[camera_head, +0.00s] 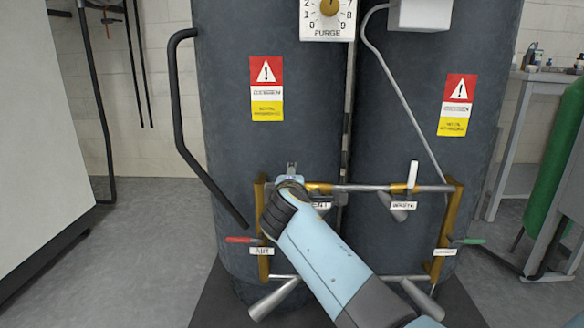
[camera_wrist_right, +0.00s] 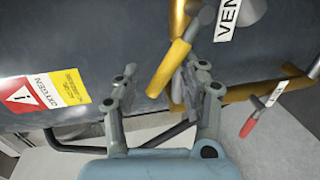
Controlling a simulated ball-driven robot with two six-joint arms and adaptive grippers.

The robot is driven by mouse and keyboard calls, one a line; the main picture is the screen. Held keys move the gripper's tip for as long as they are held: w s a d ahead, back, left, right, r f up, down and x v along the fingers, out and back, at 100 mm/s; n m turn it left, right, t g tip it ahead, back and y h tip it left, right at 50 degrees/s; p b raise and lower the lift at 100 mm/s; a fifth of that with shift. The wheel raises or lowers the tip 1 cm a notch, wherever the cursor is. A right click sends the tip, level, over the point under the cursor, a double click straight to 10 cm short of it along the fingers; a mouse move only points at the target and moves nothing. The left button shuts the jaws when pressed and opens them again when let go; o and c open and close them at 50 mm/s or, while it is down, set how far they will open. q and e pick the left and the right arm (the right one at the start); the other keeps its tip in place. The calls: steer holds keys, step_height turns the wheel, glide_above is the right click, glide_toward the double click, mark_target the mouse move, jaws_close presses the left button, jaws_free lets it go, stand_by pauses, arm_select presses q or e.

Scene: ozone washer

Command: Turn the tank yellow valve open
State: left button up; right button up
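The yellow valve handle (camera_wrist_right: 170,67) shows in the wrist view, slanting down and left from a brass fitting beside the VENT label (camera_wrist_right: 229,17). My right gripper (camera_wrist_right: 159,72) is open, one finger on each side of the handle. The right finger is close to the handle; I cannot tell if it touches. In the head view my right gripper (camera_head: 291,170) is at the upper left of the pipe frame (camera_head: 361,188), in front of the left dark tank (camera_head: 232,150). There the yellow handle cannot be made out behind the gripper. My left gripper is not in view.
A red handle (camera_head: 240,240) by the AIR label, a white handle (camera_head: 413,173) and a green handle (camera_head: 469,241) are on the same frame. A bent black pipe (camera_head: 178,100) stands out left of the tank. A green cylinder (camera_head: 556,160) stands right.

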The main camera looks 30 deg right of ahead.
step_height(320, 180, up, 6)
steer(key=shift+r, duration=0.1)
steer(key=shift+c, duration=0.2)
